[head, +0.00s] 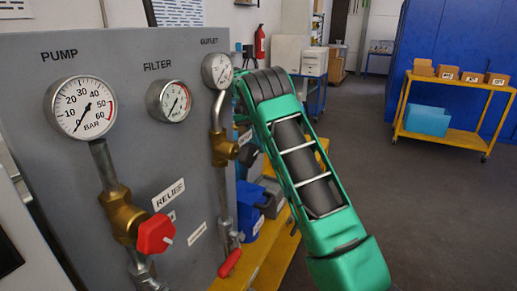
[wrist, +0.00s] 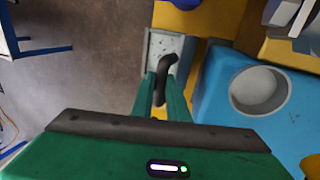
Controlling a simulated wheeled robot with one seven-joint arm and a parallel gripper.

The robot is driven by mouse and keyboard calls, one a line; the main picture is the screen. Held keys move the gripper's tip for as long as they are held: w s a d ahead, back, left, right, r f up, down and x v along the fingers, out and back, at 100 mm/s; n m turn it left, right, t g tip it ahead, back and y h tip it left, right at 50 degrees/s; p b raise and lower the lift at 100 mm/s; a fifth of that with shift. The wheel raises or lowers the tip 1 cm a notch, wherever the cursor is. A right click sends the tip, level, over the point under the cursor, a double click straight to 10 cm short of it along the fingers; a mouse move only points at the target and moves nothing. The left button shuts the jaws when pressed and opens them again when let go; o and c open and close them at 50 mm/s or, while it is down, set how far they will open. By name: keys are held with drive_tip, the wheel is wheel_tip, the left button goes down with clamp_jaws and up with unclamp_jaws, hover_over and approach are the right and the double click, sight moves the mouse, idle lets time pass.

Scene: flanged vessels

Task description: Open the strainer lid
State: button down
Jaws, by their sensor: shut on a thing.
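In the wrist view, my green gripper (wrist: 161,84) is shut on a dark, curved bar handle (wrist: 168,61), which runs between the two fingers. A pale grey block or plate (wrist: 158,45) lies just beyond the handle. I cannot tell from this view whether the handle is fixed to it. No strainer lid can be made out with certainty. A blue body (wrist: 220,123) with a round, pale grey opening or recess (wrist: 257,91) is to the right of the fingers. In the head view, my gripper is hidden behind the gauge panel and my own arm.
A grey panel (head: 108,65) with gauges, a red relief knob (head: 155,234) and a red lever (head: 230,263) stands at the left, close to my arm. A yellow bench (head: 271,268) runs behind it. A yellow cart (head: 447,138) with boxes stands at right; the floor between is clear.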

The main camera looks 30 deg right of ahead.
drive_tip(key=shift+s+a+f, duration=0.1)
drive_tip(key=shift+a+f, duration=0.05)
drive_tip(key=shift+f, duration=0.2)
drive_tip(key=c, duration=1.7)
unclamp_jaws()
drive_tip(key=shift+c, duration=0.2)
drive_tip(key=shift+d+r, duration=0.1)
drive_tip(key=shift+d, duration=0.15)
drive_tip(key=shift+r, duration=0.1)
